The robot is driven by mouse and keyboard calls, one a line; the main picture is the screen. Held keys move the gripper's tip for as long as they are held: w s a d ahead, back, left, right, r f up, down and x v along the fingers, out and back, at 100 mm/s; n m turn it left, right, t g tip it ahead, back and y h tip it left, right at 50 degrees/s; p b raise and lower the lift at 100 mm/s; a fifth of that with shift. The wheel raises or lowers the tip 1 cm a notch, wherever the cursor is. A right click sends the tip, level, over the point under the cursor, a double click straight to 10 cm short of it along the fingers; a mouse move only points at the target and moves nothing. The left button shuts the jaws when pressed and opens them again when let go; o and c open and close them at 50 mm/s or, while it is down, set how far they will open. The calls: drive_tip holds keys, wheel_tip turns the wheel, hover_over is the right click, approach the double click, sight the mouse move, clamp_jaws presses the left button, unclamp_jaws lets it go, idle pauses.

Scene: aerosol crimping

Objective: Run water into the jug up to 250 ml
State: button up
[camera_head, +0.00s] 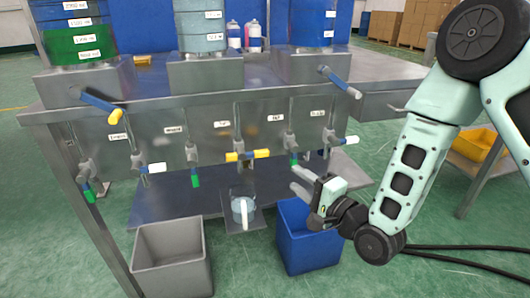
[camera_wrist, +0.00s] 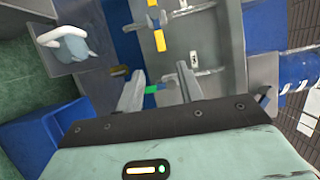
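The clear jug (camera_head: 243,208) with a white handle stands on a small metal shelf (camera_head: 262,222) under the middle tap. It looks pale blue inside; its level cannot be read. It also shows in the wrist view (camera_wrist: 78,46), at the upper left. The middle tap has a yellow lever (camera_head: 261,154) lying crosswise; yellow also shows in the wrist view (camera_wrist: 160,40). My gripper (camera_head: 303,180) is right of the jug, near a green-tipped lever (camera_head: 293,158). In the wrist view my gripper (camera_wrist: 162,78) is open, with the green tip (camera_wrist: 152,89) seen between its fingers; contact cannot be told.
Several labelled taps line the metal bench front (camera_head: 205,112), with levers pointing down or sideways. A grey bin (camera_head: 172,255) and a blue bin (camera_head: 308,248) stand on the floor below. Large tanks (camera_head: 80,40) stand on top. A yellow crate (camera_head: 478,143) is at the right.

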sight(264, 155)
drive_tip(key=b+x, duration=0.3)
drive_tip(key=x, duration=1.4)
drive_tip(key=shift+s+a+b, duration=0.1)
drive_tip(key=shift+a+b, duration=0.05)
drive_tip(key=shift+b, duration=0.2)
drive_tip(key=shift+f, duration=0.1)
clamp_jaws()
